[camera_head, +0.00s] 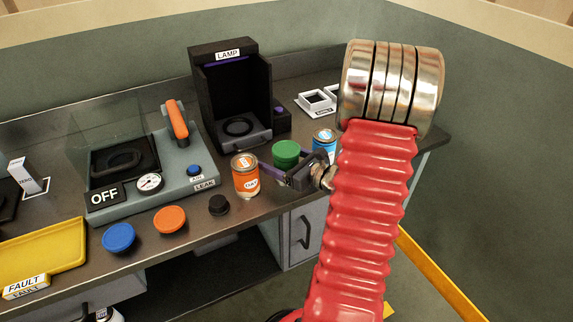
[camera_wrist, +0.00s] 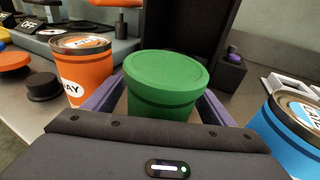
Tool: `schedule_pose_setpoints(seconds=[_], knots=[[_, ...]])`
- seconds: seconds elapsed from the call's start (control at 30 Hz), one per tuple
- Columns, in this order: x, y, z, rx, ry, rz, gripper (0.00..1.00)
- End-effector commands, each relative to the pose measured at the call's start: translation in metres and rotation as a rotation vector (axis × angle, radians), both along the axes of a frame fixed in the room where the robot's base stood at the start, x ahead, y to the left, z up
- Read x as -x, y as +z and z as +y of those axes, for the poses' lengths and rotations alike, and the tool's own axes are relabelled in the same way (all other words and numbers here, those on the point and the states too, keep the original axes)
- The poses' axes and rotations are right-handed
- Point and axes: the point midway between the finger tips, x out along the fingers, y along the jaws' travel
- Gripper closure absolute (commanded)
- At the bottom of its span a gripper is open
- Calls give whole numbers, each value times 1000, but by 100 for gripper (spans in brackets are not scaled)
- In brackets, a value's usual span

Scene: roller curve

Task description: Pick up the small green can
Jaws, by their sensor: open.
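The small green can (camera_head: 286,153) stands upright on the grey counter, between an orange can and a blue can. In the wrist view the green can (camera_wrist: 165,84) is close and central, its lid seen from above. My gripper (camera_head: 268,170) is low over the counter in front of it. Its purple fingers (camera_wrist: 165,110) are open, one on each side of the green can. I cannot tell whether they touch it. The can's lower part is hidden behind the gripper's body.
The orange can (camera_wrist: 82,70) stands close left of my gripper, the blue can (camera_wrist: 290,135) close right. The black lamp box (camera_head: 232,95) is behind. A black knob-like cap (camera_head: 218,205), orange lid (camera_head: 170,220) and blue lid (camera_head: 118,237) lie left, near the yellow tray (camera_head: 75,240).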

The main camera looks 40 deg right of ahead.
Motion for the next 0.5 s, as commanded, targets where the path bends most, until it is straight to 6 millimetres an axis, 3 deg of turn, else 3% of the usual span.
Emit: schedule_pose_setpoints(seconds=[0.43,0.5], knots=[[0,0,0,0,0,0,23],[0,0,0,0,0,0,28]])
